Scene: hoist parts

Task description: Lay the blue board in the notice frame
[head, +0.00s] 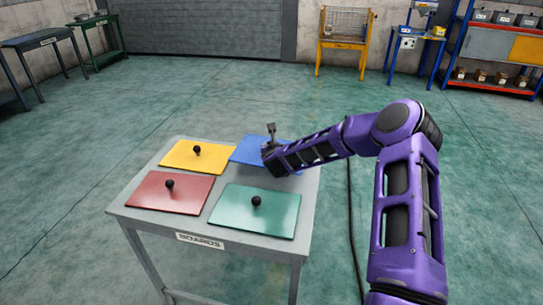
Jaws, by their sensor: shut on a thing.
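The blue board (247,152) lies at the back right of the grey table marked BOARDS (170,222), partly hidden behind my arm. My gripper (272,158) is at the board's middle, shut on its knob, which the gripper hides. The board looks flat at table level; I cannot tell whether it is lifted. I cannot make out the notice frame in this view.
A yellow board (215,160) lies left of the blue one, a red board (150,192) at front left and a green board (240,212) at front right, each with a black knob. Side tables stand at far left, shelves at far right. Open floor surrounds the table.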

